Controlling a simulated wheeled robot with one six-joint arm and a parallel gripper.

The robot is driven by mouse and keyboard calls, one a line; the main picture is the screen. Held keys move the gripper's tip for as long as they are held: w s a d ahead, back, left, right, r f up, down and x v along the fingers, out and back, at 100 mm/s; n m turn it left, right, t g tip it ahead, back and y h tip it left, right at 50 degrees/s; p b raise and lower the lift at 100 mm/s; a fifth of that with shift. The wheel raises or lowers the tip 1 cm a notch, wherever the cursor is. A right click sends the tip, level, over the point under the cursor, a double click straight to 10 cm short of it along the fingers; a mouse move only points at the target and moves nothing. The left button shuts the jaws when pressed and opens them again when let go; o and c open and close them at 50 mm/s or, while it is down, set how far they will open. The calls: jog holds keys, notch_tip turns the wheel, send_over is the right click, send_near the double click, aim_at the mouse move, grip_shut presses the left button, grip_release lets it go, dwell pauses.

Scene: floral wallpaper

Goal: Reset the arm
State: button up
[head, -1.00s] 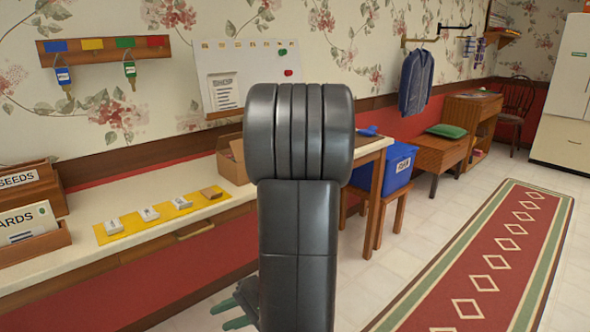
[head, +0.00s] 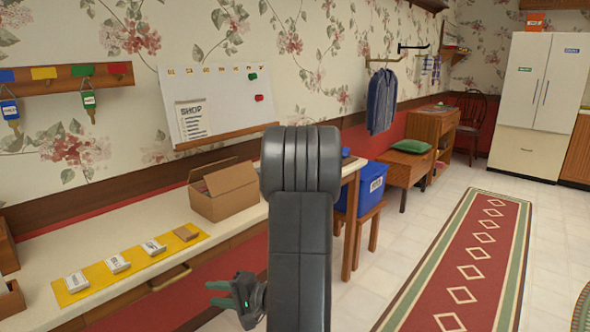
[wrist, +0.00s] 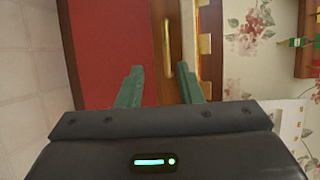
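My gripper (head: 214,293) shows low in the head view, left of my dark arm, in front of the counter's red lower panel. Its two green fingers are apart with nothing between them, so it is open and empty. In the wrist view the open fingers (wrist: 161,82) point toward the red panel and the wooden drawer front with its brass handle (wrist: 168,46). The gripper looks apart from the counter. My arm link stands upright in the middle of the head view and hides part of the counter's end.
The counter (head: 110,247) runs along the left wall, with a yellow mat (head: 127,268) of small labelled blocks and an open cardboard box (head: 224,190). A blue bin (head: 372,185) sits on a stool beyond. The tiled floor and red runner (head: 470,262) at right are clear.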

jog(key=x, duration=0.5)
jog(key=w+b+x, duration=0.1)
jog(key=x, duration=0.4)
jog(key=w+b+x, duration=0.1)
jog(key=x, duration=0.5)
jog(key=shift+d, duration=0.3)
jog(key=p+v, duration=0.1)
jog(key=v, duration=0.5)
jog(key=shift+s+p, duration=0.35)
jog(key=shift+s+r, duration=0.1)
